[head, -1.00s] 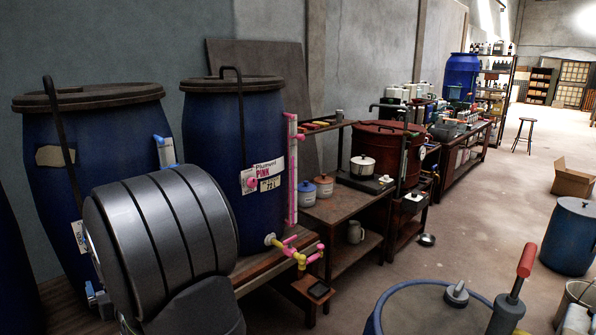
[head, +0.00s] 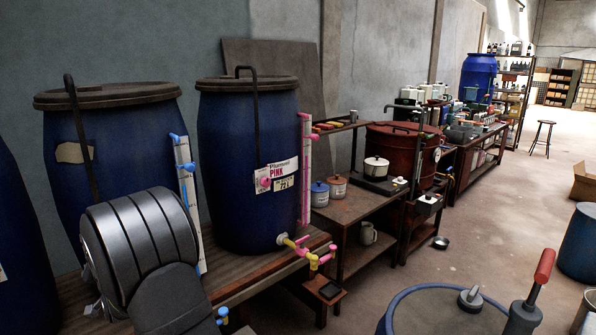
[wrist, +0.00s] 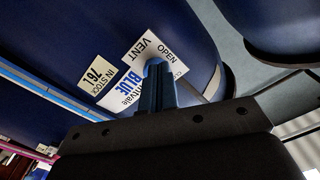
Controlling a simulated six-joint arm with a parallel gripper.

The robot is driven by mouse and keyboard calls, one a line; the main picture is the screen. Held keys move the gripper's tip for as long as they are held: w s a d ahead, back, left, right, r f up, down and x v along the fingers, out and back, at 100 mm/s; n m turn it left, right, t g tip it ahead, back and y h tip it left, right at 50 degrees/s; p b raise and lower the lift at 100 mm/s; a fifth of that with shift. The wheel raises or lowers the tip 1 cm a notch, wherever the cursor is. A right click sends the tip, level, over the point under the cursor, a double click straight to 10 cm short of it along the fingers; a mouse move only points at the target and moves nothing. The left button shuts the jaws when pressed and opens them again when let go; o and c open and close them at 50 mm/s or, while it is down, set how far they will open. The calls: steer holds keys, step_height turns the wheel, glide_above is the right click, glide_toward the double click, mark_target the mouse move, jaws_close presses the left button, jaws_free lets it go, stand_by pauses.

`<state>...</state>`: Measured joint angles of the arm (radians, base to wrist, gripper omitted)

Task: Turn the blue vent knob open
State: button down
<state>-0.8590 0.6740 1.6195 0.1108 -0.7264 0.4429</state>
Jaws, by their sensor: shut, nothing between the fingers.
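The blue-fitted vat (head: 125,125) stands at the left in the head view, and my arm covers its front. In the wrist view, its tilted white label (wrist: 168,40) reads VENT, OPEN and BLUE. My gripper (wrist: 155,66) is shut, with its narrow bluish fingers pointing at the middle of this label. The blue vent knob cannot be told apart from the fingertips, which overlap the place where it would be. Whether they touch it cannot be told. My gripper is hidden behind my arm in the head view.
A second vat (head: 235,165) with a pink knob and pink-yellow tap stands to the right on the same wooden bench (head: 255,275). A blue sight tube (head: 187,190) runs down beside the first vat.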

steer(key=shift+x, duration=2.35)
steer(key=shift+w+d+r, duration=0.15)
steer(key=shift+w, duration=0.05)
steer(key=shift+w+d+f, duration=0.2)
steer(key=shift+f, duration=0.05)
steer(key=shift+w+d+f, duration=0.35)
steer(key=shift+w+d, duration=0.15)
steer(key=shift+w, duration=0.05)
steer(key=shift+d, duration=0.1)
steer(key=f+v, duration=0.1)
steer(key=v, duration=0.5)
